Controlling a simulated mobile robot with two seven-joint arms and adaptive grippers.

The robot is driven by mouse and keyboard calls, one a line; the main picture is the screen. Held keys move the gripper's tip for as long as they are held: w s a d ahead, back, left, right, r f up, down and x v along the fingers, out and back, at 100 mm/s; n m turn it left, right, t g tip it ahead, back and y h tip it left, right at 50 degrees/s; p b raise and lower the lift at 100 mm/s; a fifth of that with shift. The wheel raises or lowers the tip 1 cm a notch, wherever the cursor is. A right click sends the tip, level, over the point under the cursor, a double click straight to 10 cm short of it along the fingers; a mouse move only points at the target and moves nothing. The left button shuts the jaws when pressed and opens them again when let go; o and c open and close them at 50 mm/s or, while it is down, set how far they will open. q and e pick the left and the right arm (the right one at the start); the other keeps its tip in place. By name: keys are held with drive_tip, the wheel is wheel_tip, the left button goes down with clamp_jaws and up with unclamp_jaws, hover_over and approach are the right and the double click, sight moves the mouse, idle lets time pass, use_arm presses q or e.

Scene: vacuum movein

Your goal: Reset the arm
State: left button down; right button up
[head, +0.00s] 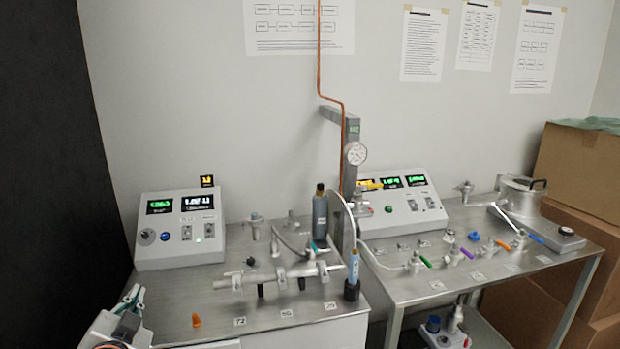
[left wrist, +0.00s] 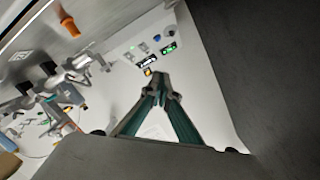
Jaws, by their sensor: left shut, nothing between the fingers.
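My left gripper (head: 133,298) shows at the lower left of the head view, beside the left end of the metal table (head: 215,325). In the left wrist view the left gripper (left wrist: 161,80) has its fingertips together, with nothing between them. It touches nothing that I can see. My right gripper is in neither view.
A control box (head: 180,228) stands at the table's back left. A metal manifold (head: 280,275), an orange cap (head: 196,321) and a blue bottle (head: 353,270) are on the table. A second bench (head: 440,300) with coloured valves stands right. Cardboard boxes (head: 575,180) are at far right.

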use_arm(q)
drive_tip(key=s+d+f+g+h, duration=0.1)
drive_tip(key=s+d+f+h, duration=0.15)
drive_tip(key=f, duration=0.75)
drive_tip(key=s+d+f+g+h, duration=0.1)
drive_tip(key=s+d+f, duration=0.25)
drive_tip(key=f, duration=0.55)
drive_tip(key=s+d+f+g+h, duration=0.1)
drive_tip(key=s+d+f, duration=0.3)
drive_tip(key=s+f, duration=0.4)
drive_tip(key=s+d+f+g+h, duration=0.2)
drive_tip(key=s+d+f, duration=0.2)
drive_tip(key=s+f, duration=0.5)
drive_tip(key=shift+s+f+n, duration=0.25)
drive_tip(key=shift+f+n, duration=0.15)
drive_tip(key=shift+f, duration=0.05)
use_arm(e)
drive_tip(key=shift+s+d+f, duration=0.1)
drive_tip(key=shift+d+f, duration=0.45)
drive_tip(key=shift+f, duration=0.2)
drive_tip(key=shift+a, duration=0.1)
